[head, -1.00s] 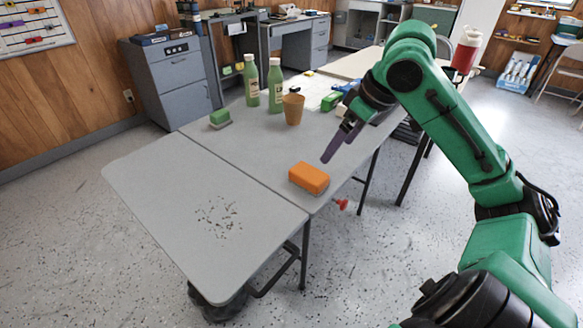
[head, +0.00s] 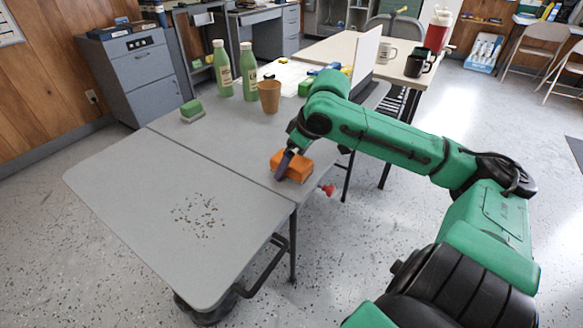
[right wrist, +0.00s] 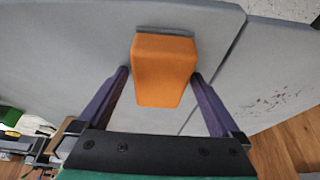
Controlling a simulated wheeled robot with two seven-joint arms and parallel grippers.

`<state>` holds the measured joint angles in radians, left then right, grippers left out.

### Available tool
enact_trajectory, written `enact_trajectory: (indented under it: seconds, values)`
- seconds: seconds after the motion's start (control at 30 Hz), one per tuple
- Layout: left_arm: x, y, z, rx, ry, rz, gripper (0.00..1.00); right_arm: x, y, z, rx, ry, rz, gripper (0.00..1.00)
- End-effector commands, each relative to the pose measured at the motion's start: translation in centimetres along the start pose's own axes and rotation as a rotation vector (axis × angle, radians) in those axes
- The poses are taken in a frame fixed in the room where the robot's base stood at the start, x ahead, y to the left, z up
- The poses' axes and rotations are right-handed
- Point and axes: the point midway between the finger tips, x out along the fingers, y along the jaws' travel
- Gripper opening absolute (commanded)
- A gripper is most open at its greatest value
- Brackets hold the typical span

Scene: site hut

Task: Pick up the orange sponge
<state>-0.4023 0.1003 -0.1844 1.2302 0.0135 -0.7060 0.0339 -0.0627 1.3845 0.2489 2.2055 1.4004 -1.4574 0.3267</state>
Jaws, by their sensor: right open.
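The orange sponge (head: 297,167) lies on the grey folding table (head: 125,190) near its right edge, close to the seam between the two table halves. My right gripper (head: 284,166) is down at the sponge and partly covers it in the head view. In the right wrist view the sponge (right wrist: 163,72) sits between the two purple fingers of the right gripper (right wrist: 163,80). The fingers are apart, with a gap on each side of the sponge. My left gripper is not in view.
A brown cup (head: 269,96), two green bottles (head: 223,68) and a green sponge (head: 191,109) stand farther back on the table. Dark crumbs (head: 196,215) lie on the near half.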

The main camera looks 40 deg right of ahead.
Motion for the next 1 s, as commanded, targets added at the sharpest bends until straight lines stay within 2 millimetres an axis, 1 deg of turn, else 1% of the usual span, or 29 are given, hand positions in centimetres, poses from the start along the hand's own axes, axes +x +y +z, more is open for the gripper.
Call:
enact_trajectory:
  seconds: [0.33,0.7,0.73,0.77,0.8,0.87,0.9,0.93,1.0]
  values:
    - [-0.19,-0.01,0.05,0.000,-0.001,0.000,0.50,-0.05,-0.01,-0.02,0.000,0.000,-0.001,1.00]
    - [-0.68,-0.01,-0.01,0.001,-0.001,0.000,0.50,0.36,-0.03,0.18,0.000,-0.001,-0.001,1.00]
    - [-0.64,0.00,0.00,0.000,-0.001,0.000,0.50,0.39,-0.02,0.19,0.000,-0.001,0.000,0.92]
    - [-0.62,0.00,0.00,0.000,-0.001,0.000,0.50,0.40,-0.02,0.19,0.000,-0.001,0.000,0.81]
    - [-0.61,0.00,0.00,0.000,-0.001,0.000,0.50,0.40,-0.02,0.20,0.000,-0.001,0.000,0.65]
    - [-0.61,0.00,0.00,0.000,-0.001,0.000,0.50,0.41,-0.01,0.20,0.000,-0.001,0.000,0.42]
    - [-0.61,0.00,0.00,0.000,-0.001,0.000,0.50,0.41,-0.01,0.20,0.000,-0.001,0.000,0.27]
    - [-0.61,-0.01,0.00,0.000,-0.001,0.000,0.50,0.41,-0.01,0.21,0.000,-0.001,0.000,0.19]
    - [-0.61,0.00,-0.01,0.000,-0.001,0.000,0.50,0.41,-0.01,0.20,0.000,-0.001,0.000,0.19]
